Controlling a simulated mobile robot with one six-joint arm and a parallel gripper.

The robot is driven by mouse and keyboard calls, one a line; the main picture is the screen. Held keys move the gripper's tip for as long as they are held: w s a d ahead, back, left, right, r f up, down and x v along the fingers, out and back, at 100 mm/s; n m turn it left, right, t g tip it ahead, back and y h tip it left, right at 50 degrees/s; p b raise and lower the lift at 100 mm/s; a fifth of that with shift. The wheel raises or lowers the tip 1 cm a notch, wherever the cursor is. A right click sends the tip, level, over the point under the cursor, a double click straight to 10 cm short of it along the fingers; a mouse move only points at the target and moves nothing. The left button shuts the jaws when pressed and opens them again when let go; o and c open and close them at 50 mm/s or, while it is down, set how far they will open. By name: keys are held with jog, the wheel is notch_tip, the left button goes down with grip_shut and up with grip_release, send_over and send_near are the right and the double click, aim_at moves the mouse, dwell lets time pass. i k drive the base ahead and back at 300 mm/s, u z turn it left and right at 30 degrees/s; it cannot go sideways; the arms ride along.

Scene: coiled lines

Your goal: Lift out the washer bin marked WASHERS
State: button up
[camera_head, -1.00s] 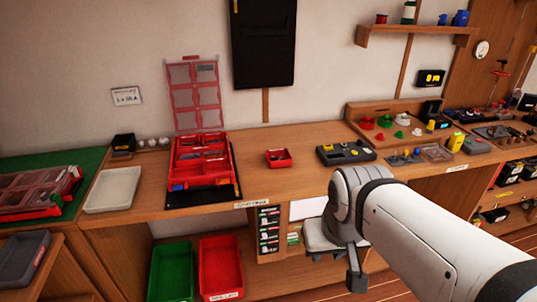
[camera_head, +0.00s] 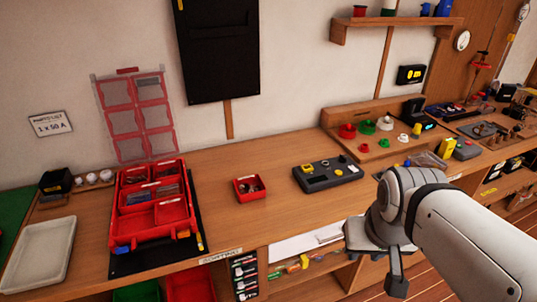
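An open red organizer case (camera_head: 120,228) stands on a dark mat on the bench at left, its clear-windowed lid (camera_head: 137,115) raised behind it. Several red bins sit inside, some with small parts and pale labels. A separate small red bin (camera_head: 250,198) with dark small parts stands on the bench to the right of the case. The labels are too small to read, so I cannot tell which bin is marked WASHERS. My gripper (camera_head: 396,284) is at the lower right, in front of the bench and apart from the bins. Its fingers are not clear enough to judge.
A white tray (camera_head: 38,262) lies left of the case. A dark device (camera_head: 328,175) with yellow parts stands right of the small bin. An opening below the bench front holds coloured items. The bench between the small bin and dark device is clear.

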aim_at(251, 188)
jog(key=u, duration=0.2)
jog(key=i, duration=1)
jog(key=u, duration=0.6)
